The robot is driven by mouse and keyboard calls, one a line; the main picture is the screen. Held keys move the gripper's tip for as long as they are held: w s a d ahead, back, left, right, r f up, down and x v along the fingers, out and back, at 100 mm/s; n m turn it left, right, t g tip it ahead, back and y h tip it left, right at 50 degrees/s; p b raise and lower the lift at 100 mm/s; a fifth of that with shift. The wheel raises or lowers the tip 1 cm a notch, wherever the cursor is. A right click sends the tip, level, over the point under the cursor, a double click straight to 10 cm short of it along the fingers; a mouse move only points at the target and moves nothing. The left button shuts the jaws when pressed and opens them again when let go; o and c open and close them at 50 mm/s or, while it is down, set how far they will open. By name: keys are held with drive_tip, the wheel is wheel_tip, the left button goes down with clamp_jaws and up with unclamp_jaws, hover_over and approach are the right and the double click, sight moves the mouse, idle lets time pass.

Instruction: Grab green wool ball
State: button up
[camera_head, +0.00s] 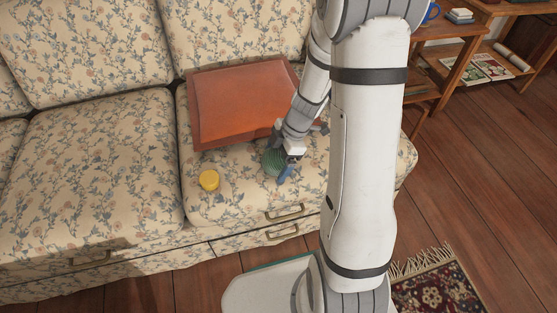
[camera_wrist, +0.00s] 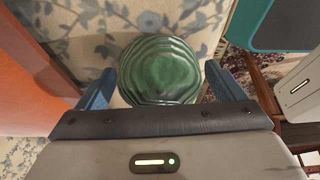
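The green wool ball (camera_head: 271,162) rests on the floral sofa's right seat cushion, near its front, partly hidden by my gripper (camera_head: 280,162). In the wrist view the ball (camera_wrist: 160,72) is round with ridged bands. It sits between the two blue fingers of my gripper (camera_wrist: 159,85). The fingers are apart, one on each side of the ball.
Wooden shelves (camera_head: 470,60) with a blue mug (camera_head: 431,14) stand right. A patterned rug (camera_head: 437,288) lies on the floor.

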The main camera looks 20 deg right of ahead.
drive_tip(key=c, duration=0.8)
drive_tip(key=shift+c, duration=0.2)
